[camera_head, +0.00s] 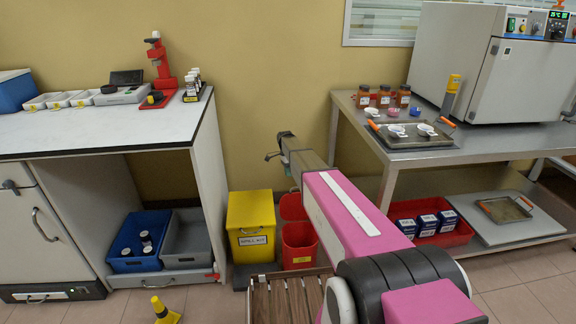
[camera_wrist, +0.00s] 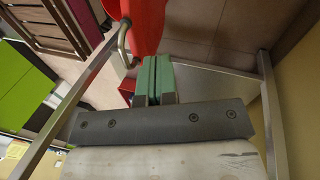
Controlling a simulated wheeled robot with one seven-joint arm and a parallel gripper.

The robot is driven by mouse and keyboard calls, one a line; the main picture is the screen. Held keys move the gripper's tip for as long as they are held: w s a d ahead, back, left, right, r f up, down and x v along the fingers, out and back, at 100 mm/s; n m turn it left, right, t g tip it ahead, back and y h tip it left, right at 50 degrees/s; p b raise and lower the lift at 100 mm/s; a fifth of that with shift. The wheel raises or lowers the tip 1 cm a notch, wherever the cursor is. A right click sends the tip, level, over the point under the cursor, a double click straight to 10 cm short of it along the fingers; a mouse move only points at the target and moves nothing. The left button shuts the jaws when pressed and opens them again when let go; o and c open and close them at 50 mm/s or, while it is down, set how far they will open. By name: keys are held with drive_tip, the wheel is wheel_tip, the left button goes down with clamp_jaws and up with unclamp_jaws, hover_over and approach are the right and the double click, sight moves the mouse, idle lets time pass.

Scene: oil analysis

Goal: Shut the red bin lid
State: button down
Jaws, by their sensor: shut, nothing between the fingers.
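The red bin (camera_head: 299,247) stands on the floor between the yellow spill kit box and the metal bench. Its red lid (camera_head: 291,206) is raised at the back against the wall, so the bin stands open; my arm hides part of its right side. My gripper (camera_head: 288,171) is above the lid, largely hidden by my arm. In the wrist view, my green fingers (camera_wrist: 155,78) are pressed together and empty. A red surface (camera_wrist: 146,28) lies just beyond their tips; I cannot tell whether it is lid or bin, or whether they touch.
The yellow spill kit box (camera_head: 250,226) stands close at the left of the bin. The metal bench (camera_head: 385,190) is at the right, with a red tray (camera_head: 455,236) of boxes on its lower shelf. A slatted wooden thing (camera_head: 285,300) is in front. A metal bar (camera_wrist: 92,68) shows in the wrist view.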

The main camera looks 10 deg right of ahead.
drive_tip(key=shift+s+d+f, duration=0.15)
drive_tip(key=shift+s+f, duration=0.3)
drive_tip(key=shift+s, duration=0.3)
drive_tip(key=shift+s+d+f, duration=0.15)
drive_tip(key=shift+s+f, duration=0.3)
drive_tip(key=shift+s, duration=0.35)
drive_tip(key=shift+s+d+f, duration=0.15)
drive_tip(key=shift+s+f, duration=0.3)
drive_tip(key=shift+s, duration=0.3)
